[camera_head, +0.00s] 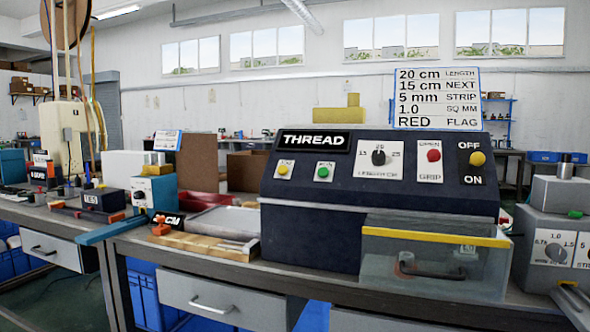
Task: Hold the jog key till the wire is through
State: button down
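A dark blue machine (385,235) stands on the bench with a black display reading THREAD (314,141). Below the display are a yellow button (283,170) and a green button (323,173). Their small labels are too small to read surely, so I cannot tell which is the jog key. The panel also has a length knob (378,157), a red GRIP knob (433,155) and a yellow OFF/ON knob (477,158). Tan cord (94,75) hangs below a reel (66,22) at the upper left. No wire end shows at the machine. My gripper is not in view.
A clear guard with a yellow top edge (436,238) covers the machine's lower right front. A sign (437,98) stands on top. A grey machine (566,235) stands at right. A metal tray (222,221) and a blue lever (112,229) are at left.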

aim_at(283, 170)
jog(key=i+j+z, duration=0.15)
jog(key=j, duration=0.2)
jog(key=i+j+z, duration=0.1)
jog(key=j, duration=0.3)
jog(key=i+j+z, duration=0.15)
jog(key=j, duration=0.25)
jog(key=k+j+z, duration=0.2)
jog(key=j, duration=0.3)
jog(key=k+j+z, duration=0.15)
jog(key=j, duration=0.35)
jog(key=k+j+z, duration=0.2)
jog(key=j, duration=0.25)
jog(key=k+j+z, duration=0.2)
jog(key=k+j, duration=0.15)
